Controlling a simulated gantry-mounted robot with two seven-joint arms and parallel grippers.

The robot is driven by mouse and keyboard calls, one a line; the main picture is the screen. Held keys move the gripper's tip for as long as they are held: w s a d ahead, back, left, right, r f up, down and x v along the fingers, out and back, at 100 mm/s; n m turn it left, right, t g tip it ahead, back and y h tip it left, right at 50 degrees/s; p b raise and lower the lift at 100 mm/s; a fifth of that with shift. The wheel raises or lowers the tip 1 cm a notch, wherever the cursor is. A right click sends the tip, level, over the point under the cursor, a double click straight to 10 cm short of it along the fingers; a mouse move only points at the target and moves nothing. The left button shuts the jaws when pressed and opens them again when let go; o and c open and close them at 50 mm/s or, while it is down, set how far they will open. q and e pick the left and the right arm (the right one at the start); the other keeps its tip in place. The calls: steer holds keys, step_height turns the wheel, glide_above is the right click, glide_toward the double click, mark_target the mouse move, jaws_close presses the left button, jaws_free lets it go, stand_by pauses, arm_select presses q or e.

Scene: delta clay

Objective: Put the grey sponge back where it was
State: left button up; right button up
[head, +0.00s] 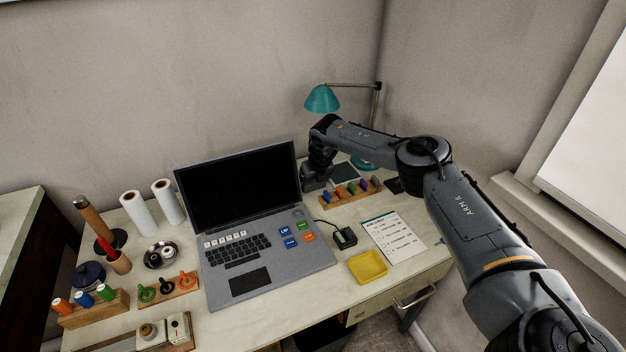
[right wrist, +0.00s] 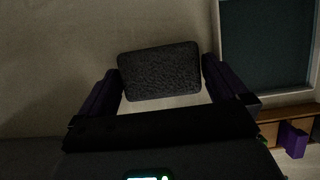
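The grey sponge (right wrist: 160,71) is a dark, rounded rectangular block in the right wrist view. It lies between the two purple fingertips of my right gripper (right wrist: 161,78), with a narrow gap seeming to show on each side. The fingers are wide apart. In the head view my right gripper (head: 312,184) is low at the back of the desk, just right of the laptop. The sponge cannot be made out there. My left gripper is not in view.
The laptop (head: 240,225) stands beside my right gripper. A rack of coloured pieces (head: 350,193), a dark framed panel (head: 344,174) and a teal lamp (head: 322,98) are close by. A yellow tray (head: 368,266) sits empty near the front, by a written sheet (head: 393,238).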

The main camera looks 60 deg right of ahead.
steer(key=shift+r, duration=0.1)
steer(key=shift+r, duration=0.3)
steer(key=p+v, duration=0.5)
steer(key=v, duration=0.6)
steer(key=shift+s+r, duration=0.2)
steer(key=shift+s, duration=0.05)
steer(key=shift+a, duration=0.15)
